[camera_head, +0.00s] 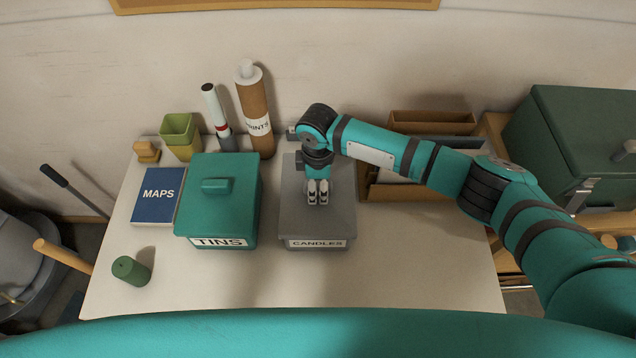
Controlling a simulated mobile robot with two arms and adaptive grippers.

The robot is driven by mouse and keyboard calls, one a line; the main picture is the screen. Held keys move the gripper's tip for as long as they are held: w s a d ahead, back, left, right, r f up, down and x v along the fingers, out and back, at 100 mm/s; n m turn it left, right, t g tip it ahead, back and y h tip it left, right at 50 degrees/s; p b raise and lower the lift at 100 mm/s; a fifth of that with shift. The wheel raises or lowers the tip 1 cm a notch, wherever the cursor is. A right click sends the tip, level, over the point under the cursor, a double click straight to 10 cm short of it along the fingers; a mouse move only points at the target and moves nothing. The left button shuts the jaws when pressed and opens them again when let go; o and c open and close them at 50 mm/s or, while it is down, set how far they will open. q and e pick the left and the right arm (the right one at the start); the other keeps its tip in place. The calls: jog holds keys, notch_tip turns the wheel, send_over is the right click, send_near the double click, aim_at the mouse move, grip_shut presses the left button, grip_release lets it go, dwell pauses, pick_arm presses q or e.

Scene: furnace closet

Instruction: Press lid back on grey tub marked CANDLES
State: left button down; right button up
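The grey tub marked CANDLES (317,243) stands near the middle of the white table. A grey lid (335,222) lies on top of it and looks level. I cannot tell whether it is pressed fully down. My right gripper (318,198) points down at the middle of the lid. Its two pale fingertips are close together and appear to touch the lid or hover just over it. The wrist hides the back part of the lid and any handle there. My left gripper is not in view.
A teal box marked TINS (217,220) stands close to the left of the tub. A blue MAPS book (158,196), a green cylinder (131,270) and a brown tube (254,105) are further left or behind. A wooden organiser (410,192) is at the right. The table front (400,285) is clear.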

jog(key=shift+r, duration=0.15)
notch_tip(320, 180, up, 12)
dwell(0.5)
jog(key=shift+s+f, duration=0.1)
jog(key=shift+f, duration=0.1)
